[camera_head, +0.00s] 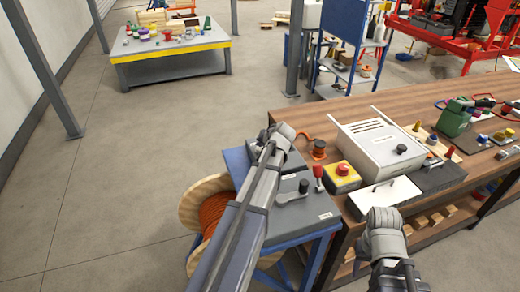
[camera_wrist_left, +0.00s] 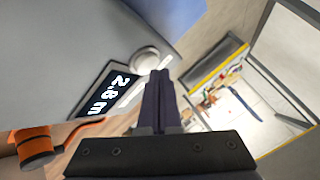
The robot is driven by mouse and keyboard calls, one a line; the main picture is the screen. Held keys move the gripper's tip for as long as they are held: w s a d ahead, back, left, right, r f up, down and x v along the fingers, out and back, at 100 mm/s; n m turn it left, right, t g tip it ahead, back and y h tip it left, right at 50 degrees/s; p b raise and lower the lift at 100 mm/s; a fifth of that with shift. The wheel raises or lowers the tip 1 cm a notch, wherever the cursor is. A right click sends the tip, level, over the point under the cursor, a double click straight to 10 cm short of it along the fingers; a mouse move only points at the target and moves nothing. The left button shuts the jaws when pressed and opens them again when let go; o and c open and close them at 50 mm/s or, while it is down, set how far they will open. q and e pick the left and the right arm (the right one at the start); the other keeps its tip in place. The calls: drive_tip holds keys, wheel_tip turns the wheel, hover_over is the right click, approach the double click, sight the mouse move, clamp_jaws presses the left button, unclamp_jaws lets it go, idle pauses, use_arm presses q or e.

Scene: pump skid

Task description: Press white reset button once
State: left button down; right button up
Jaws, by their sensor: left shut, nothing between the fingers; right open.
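The white round reset button (camera_wrist_left: 146,59) shows in the left wrist view, on a grey housing beside a dark display (camera_wrist_left: 108,90) reading "2.8 m". My left gripper (camera_wrist_left: 160,78) is shut and empty. Its fingertips appear just beside and below the button in that view; I cannot tell whether they touch it. In the head view my left gripper (camera_head: 282,134) is over the far end of the blue stand, and the arm hides the button. My right gripper (camera_head: 384,222) is open near the bench's front edge, its fingers hard to make out.
An orange part (camera_wrist_left: 36,145) is close by in the left wrist view. A grey box with a lever (camera_head: 300,190), a yellow box with a red button (camera_head: 342,177) and a white-grey case (camera_head: 375,143) stand nearby. A cable reel (camera_head: 190,215) is below left. Floor is open to the left.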

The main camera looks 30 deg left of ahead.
sight(261, 151)
use_arm(q)
drive_tip(key=shift+f+b, duration=0.5)
drive_tip(key=shift+b, duration=0.05)
idle(0.4)
drive_tip(key=shift+r, duration=0.15)
idle(0.3)
drive_tip(key=shift+r+p, duration=0.8)
drive_tip(key=shift+p, duration=0.15)
wheel_tip(261, 151, up, 5)
drive_tip(key=p, duration=0.5)
drive_tip(key=shift+f, duration=0.1)
idle(0.5)
